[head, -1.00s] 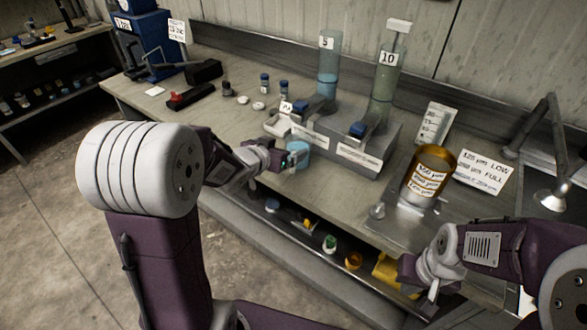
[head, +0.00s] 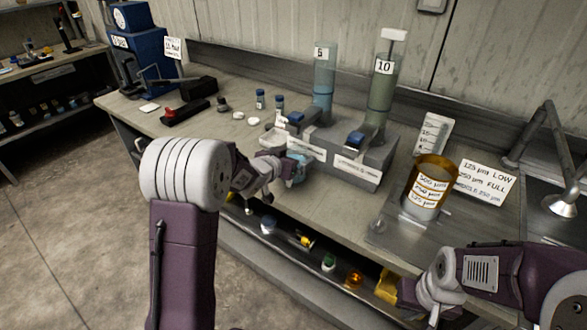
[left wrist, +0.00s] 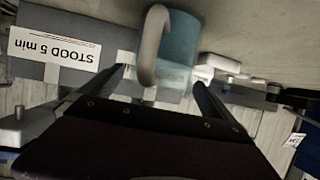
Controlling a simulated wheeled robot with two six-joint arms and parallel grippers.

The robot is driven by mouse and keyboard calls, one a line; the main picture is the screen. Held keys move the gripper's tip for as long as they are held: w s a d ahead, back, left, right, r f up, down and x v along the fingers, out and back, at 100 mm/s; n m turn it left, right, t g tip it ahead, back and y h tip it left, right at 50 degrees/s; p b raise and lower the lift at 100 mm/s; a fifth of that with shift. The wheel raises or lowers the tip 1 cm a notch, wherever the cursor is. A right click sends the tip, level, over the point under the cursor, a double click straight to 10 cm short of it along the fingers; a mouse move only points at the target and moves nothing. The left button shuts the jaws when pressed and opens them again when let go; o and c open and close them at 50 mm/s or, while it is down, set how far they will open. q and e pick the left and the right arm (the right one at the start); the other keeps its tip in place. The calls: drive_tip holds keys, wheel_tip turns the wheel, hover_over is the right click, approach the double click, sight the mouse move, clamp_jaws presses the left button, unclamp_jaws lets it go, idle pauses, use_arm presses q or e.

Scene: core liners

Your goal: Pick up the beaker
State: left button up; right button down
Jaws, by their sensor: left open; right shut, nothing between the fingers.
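The light blue beaker (head: 301,169) stands on the bench in front of the grey stand (head: 345,165), partly hidden by my left gripper (head: 284,170). In the left wrist view the blue beaker (left wrist: 182,42) is just beyond the fingertips, with a curved grey handle-like piece (left wrist: 150,45) facing me. My left gripper (left wrist: 160,78) is open, its two fingers spread to either side of that piece; whether they touch it I cannot tell. My right gripper (head: 434,303) is shut and empty, low at the bench's front edge.
An amber container (head: 431,187) stands on a metal plate at right. Small bottles and white dishes (head: 245,117) lie left of the stand. A shelf (head: 290,255) with small items runs below.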

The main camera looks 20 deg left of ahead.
use_arm(q)
drive_tip(key=shift+w+f, duration=0.15)
drive_tip(key=shift+w, duration=0.25)
drive_tip(key=shift+s, duration=0.15)
drive_tip(key=c, duration=1.3)
